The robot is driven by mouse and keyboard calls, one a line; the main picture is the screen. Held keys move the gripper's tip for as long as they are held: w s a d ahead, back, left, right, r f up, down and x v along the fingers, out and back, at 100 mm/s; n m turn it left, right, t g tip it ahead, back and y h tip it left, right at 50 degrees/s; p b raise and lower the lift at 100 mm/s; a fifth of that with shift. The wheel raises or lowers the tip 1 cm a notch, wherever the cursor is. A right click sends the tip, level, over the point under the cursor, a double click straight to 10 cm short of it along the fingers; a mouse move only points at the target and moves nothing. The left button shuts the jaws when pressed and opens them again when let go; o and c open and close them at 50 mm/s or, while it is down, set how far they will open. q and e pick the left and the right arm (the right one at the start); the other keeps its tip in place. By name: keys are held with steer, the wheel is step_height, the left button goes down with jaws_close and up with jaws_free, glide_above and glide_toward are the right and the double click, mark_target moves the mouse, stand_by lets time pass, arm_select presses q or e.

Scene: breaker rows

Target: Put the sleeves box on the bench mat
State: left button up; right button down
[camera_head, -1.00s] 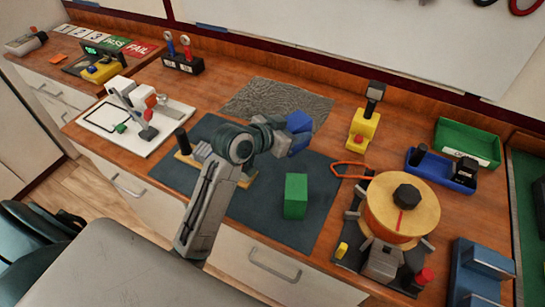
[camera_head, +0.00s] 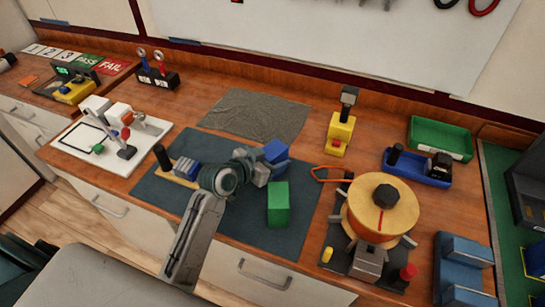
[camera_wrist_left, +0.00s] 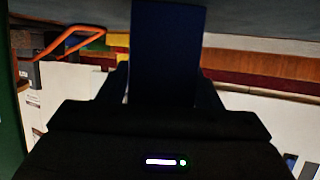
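My left gripper (camera_head: 264,160) is shut on a blue box (camera_head: 277,151). No label can be read on it, so I cannot confirm that it is the sleeves box. In the left wrist view the box (camera_wrist_left: 168,50) shows as a dark blue block between the fingers. In the head view the box appears over the back part of the dark bench mat (camera_head: 303,205), behind the green block. I cannot tell how high it is above the mat. My right gripper is not in view.
A green block (camera_head: 279,205) stands on the mat close in front of the held box. A tan bar with a black knob (camera_head: 162,157) lies at the mat's left. An orange spool (camera_head: 381,212) and red-orange handle (camera_head: 330,174) stand right. A grey wrinkled sheet (camera_head: 255,113) lies behind.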

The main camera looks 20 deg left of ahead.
arm_select(q)
steer(key=shift+o, duration=0.5)
steer(key=shift+r, duration=0.15)
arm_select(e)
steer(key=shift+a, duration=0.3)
arm_select(q)
steer(key=shift+s, duration=0.1)
steer(key=b+v, duration=0.2)
steer(key=v, duration=1)
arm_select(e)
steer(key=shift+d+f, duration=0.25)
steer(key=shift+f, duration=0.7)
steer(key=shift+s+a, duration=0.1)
